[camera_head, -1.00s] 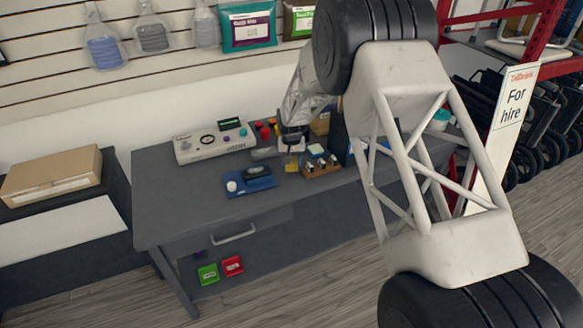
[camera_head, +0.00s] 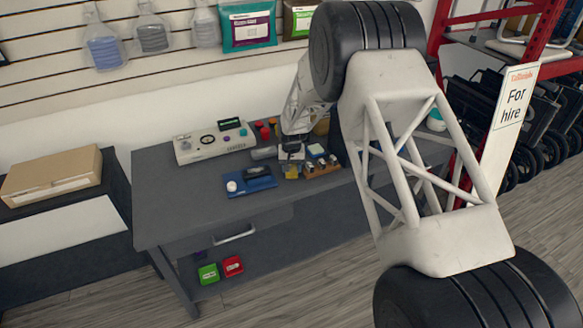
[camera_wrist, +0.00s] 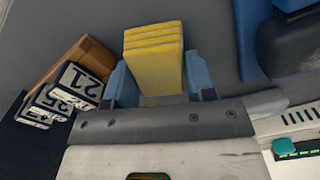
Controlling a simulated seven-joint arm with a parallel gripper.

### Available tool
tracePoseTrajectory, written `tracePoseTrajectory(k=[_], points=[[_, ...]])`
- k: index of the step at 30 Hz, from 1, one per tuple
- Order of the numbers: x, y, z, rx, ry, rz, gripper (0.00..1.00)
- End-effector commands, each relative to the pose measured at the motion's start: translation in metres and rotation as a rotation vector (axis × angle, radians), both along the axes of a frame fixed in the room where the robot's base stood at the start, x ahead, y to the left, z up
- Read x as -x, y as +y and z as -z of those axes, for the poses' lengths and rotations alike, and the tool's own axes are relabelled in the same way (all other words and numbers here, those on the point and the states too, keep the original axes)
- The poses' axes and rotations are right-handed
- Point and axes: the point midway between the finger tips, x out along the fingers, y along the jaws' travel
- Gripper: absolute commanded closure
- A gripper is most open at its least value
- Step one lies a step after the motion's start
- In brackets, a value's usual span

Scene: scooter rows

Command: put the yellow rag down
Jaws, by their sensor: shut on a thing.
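The yellow rag (camera_wrist: 154,55) is a folded, layered block between the two blue fingers of my gripper (camera_wrist: 158,82) in the wrist view. My gripper is shut on it. In the head view the rag (camera_head: 291,172) shows as a small yellow patch below my gripper (camera_head: 291,160), over the grey workbench (camera_head: 180,208). I cannot tell for sure whether the rag touches the bench top.
A wooden block with numbered tags (camera_wrist: 75,85) stands close beside the rag; it also shows in the head view (camera_head: 322,168). A blue tray (camera_head: 250,181) lies to the left. A white console (camera_head: 213,143) stands behind. The bench's left part is clear.

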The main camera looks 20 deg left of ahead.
Motion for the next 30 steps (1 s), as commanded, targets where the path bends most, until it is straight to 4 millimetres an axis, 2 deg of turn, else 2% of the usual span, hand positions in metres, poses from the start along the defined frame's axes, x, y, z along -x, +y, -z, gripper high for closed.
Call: tracePoseTrajectory(k=[1, 2, 4, 14, 19, 26, 30], points=[[0.000, 0.000, 0.001, 0.000, 0.000, 0.000, 0.76], [0.000, 0.000, 0.001, 0.000, 0.000, 0.000, 0.48], [0.000, 0.000, 0.001, 0.000, 0.000, 0.000, 0.39], [0.000, 0.000, 0.000, 0.000, 0.000, 0.000, 0.39], [0.000, 0.000, -0.007, 0.000, -0.001, 0.000, 0.39], [0.000, 0.000, -0.032, -0.001, -0.002, 0.000, 0.39], [0.000, 0.000, -0.055, -0.002, -0.002, 0.000, 0.39]])
